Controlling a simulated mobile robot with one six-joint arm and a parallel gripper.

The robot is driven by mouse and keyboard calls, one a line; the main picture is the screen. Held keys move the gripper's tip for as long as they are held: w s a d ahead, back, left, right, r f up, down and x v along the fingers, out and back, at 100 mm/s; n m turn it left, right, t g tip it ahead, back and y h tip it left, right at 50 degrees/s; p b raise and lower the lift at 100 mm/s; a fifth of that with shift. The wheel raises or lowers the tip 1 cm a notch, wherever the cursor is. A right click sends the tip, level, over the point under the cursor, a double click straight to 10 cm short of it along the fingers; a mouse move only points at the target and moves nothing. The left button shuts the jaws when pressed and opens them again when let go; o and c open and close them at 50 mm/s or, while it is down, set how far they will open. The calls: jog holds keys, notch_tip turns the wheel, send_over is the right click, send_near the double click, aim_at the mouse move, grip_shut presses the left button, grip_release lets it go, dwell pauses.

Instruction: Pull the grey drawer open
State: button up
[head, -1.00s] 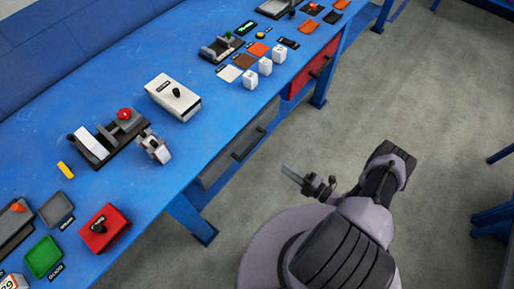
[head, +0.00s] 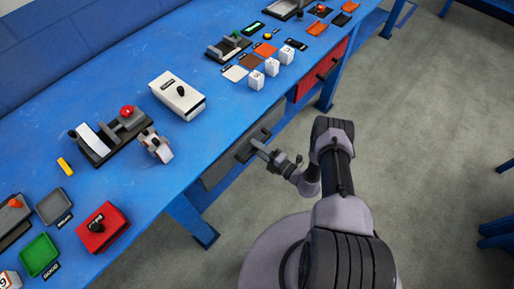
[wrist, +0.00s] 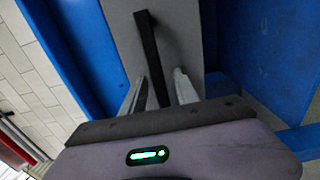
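The grey drawer (head: 218,172) sits under the blue bench in the head view, and its front looks flush with the bench. Its black bar handle (wrist: 152,50) stands out from the grey drawer front (wrist: 188,35) in the wrist view. My gripper (head: 260,148) is at the handle in the head view and hides part of it. In the wrist view my gripper (wrist: 158,90) is open, with one finger on each side of the handle's near end. Gaps show between the fingers and the bar. The bar's nearest end is hidden behind my gripper body.
A red drawer (head: 308,84) with a dark handle is farther along the bench. A blue bench leg (head: 190,222) stands left of the grey drawer. The blue bench top (head: 210,130) above holds boxes, trays and white cubes.

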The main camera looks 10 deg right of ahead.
grip_shut()
dwell(1.4)
